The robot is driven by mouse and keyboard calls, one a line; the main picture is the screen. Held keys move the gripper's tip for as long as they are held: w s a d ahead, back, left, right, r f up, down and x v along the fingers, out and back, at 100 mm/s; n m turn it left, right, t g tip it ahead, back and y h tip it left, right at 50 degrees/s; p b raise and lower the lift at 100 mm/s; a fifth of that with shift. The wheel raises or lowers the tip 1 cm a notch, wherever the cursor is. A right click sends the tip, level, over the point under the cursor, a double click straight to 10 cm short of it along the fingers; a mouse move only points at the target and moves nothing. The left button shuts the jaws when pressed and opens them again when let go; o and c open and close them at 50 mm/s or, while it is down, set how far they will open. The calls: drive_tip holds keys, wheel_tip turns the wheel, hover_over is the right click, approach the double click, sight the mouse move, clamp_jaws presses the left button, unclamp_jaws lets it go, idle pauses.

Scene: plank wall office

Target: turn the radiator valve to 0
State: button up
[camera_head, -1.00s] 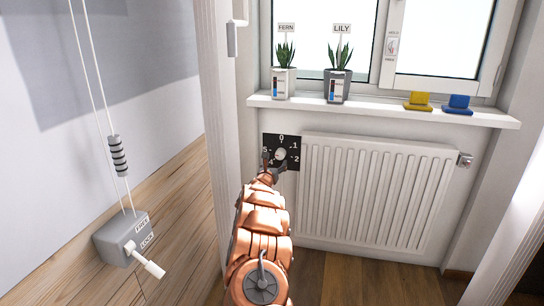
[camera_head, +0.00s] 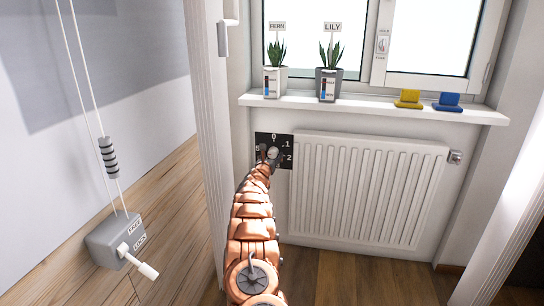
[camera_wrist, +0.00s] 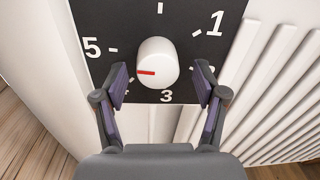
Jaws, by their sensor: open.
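The radiator valve is a round white knob (camera_wrist: 157,62) on a black dial plate (camera_wrist: 185,25). Its red mark points left and slightly down in the wrist view, a little below the 5. The tick for 0 is at the top, 1 at upper right and 3 at the bottom; the 2 and 4 are mostly behind my fingers. My gripper (camera_wrist: 160,84) is open, one finger on each side of the knob's lower part, with visible gaps. In the head view the dial plate (camera_head: 286,139) is at the radiator's upper left, partly covered by my gripper (camera_head: 267,156).
The white radiator (camera_head: 365,190) is right of the dial. A sill (camera_head: 370,108) above bears two labelled plants, a yellow object (camera_head: 408,99) and a blue object (camera_head: 448,102). A white post (camera_head: 208,130) stands close left of my arm. A grey cord box (camera_head: 112,241) is at left.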

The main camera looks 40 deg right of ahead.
drive_tip(key=shift+w+d, duration=0.45)
drive_tip(key=c, duration=1.1)
drive_tip(key=shift+f, duration=0.1)
drive_tip(key=shift+c, duration=0.2)
